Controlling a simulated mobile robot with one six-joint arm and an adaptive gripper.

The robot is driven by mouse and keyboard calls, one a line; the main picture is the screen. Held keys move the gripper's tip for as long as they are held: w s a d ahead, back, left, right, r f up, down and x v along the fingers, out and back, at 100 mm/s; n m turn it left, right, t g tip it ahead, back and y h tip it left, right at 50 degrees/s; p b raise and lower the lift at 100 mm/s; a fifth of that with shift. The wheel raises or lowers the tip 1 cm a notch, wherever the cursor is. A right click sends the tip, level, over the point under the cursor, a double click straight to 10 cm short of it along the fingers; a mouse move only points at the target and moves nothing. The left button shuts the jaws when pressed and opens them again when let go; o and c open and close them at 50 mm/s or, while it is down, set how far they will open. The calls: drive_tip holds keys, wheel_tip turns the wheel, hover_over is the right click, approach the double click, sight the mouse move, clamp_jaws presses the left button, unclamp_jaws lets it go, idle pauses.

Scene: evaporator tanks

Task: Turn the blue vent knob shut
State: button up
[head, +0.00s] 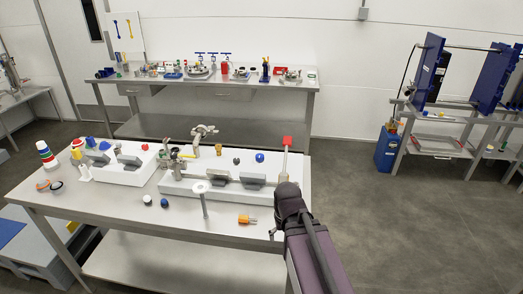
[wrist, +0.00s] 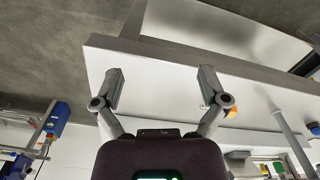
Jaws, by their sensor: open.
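A round blue knob (head: 259,157) shows at the back edge of the right white base plate (head: 225,192) on the near table. Another blue knob (head: 90,142) is on the left white plate. Both are small here, and I cannot tell for sure which is the vent knob. My gripper (wrist: 160,88) is open in the wrist view, with nothing between its fingers. A white slab or plate edge lies beyond the fingers. In the head view my arm hides most of the gripper, at the right end of the near table, apart from both knobs.
A lever with a red top (head: 287,141) stands at the plate's right end, close to my arm. A tall post with a white disc (head: 201,187) and an orange piece (head: 246,219) are at the front. Open floor lies right of the table (head: 225,232).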

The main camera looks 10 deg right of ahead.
wheel_tip(320, 180, up, 9)
drive_tip(key=w+p, duration=0.3)
drive_tip(key=p, duration=0.5)
wheel_tip(320, 180, up, 6)
drive_tip(key=m+p, duration=0.6)
drive_tip(key=m, duration=2.1)
hover_over(260, 156)
drive_tip(key=shift+w+d, duration=0.1)
drive_tip(key=shift+w, duration=0.05)
drive_tip(key=shift+f+b, duration=0.1)
drive_tip(key=shift+b, duration=0.2)
wheel_tip(260, 156, down, 14)
drive_tip(key=b, duration=1.3)
drive_tip(key=shift+r, duration=0.25)
